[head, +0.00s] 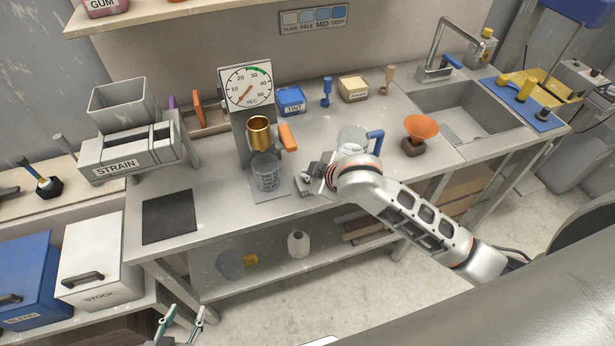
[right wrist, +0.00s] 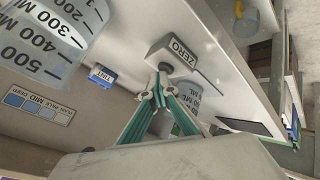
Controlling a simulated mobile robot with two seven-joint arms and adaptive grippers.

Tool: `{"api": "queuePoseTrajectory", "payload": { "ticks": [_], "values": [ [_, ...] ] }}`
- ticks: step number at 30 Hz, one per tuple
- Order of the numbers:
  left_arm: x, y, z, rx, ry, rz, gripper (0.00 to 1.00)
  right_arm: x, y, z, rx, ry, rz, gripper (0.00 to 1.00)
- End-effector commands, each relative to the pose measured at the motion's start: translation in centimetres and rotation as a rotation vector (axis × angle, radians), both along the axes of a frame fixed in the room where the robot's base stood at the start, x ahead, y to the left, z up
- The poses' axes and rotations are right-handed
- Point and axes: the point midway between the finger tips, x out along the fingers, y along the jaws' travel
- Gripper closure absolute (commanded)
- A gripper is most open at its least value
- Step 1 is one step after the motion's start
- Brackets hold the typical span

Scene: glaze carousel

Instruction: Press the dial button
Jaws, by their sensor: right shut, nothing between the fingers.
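The round dial (head: 249,87), marked in seconds with a green arc, stands on a grey post at the back of the bench. A small grey block labelled ZERO (right wrist: 172,54) shows in the right wrist view; I cannot make out a separate button on the dial. My right gripper (right wrist: 161,80) is shut and empty, its teal fingertips close to the ZERO block; I cannot tell if they touch it. My left gripper (head: 182,322) is open and empty, low in front of the bench.
A clear measuring cup (head: 266,172) stands below a gold cup (head: 259,133) at the post. A dark mat (head: 169,217) lies on clear bench at left.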

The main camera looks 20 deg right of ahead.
Motion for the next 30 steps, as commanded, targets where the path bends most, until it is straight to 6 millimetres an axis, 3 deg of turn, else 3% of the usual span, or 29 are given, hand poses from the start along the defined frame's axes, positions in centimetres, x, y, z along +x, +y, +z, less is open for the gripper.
{"api": "queuePoseTrajectory", "payload": {
  "ticks": [26,30],
  "values": [
    [0.0,0.0,0.0,0.001,0.002,0.000,0.60,0.0,0.0,1.9,0.001,0.000,-0.001,1.00],
    [-0.1,0.0,-0.1,0.002,0.003,0.000,0.60,0.1,0.0,3.0,0.002,-0.002,-0.001,1.00]
  ]
}}
